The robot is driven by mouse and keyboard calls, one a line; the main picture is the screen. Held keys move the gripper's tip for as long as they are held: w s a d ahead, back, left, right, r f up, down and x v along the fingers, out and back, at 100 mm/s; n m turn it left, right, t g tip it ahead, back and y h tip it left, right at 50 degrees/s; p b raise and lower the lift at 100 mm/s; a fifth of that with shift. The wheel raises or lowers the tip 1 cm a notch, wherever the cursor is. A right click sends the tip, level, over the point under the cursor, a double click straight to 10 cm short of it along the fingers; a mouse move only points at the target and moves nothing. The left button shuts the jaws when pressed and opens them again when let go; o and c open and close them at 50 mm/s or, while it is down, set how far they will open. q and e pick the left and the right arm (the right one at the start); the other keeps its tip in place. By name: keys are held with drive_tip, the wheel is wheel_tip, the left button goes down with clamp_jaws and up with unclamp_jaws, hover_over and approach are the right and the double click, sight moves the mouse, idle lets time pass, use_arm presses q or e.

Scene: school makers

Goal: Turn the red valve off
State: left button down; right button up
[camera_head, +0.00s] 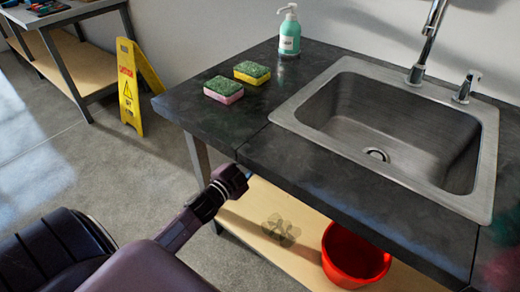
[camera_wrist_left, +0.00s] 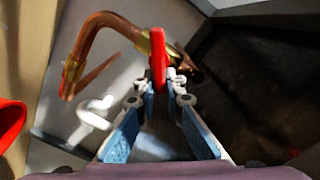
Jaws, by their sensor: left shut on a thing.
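The red valve (camera_wrist_left: 158,62) shows in the left wrist view as an upright red handle on a copper pipe (camera_wrist_left: 108,22). My left gripper (camera_wrist_left: 158,90) is shut on the valve, its fingertips on either side of the handle's lower part. In the head view my left arm reaches in under the front edge of the counter. The fingers and the valve are mostly hidden there by the countertop. My right gripper is in neither view.
The dark countertop (camera_head: 330,180) with a steel sink (camera_head: 400,125) is just above my left wrist. A red bucket (camera_head: 352,262) stands on the wooden lower shelf (camera_head: 265,222). Two sponges and a soap bottle (camera_head: 289,38) sit on top. A yellow floor sign (camera_head: 132,85) stands left.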

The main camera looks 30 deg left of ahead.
use_arm(q)
drive_tip(key=m, duration=0.2)
drive_tip(key=f+m, duration=0.1)
drive_tip(key=shift+d+m, duration=0.3)
drive_tip(key=shift+m, duration=0.1)
drive_tip(key=shift+f+m+b, duration=0.2)
drive_tip(key=shift+m+b, duration=0.1)
drive_tip(key=shift+m, duration=0.65)
drive_tip(key=shift+f+m+b, duration=0.2)
drive_tip(key=shift+m+b, duration=0.05)
drive_tip(key=shift+m, duration=0.7)
drive_tip(key=c, duration=2)
unclamp_jaws()
drive_tip(key=s, duration=1.2)
drive_tip(key=shift+a, duration=0.4)
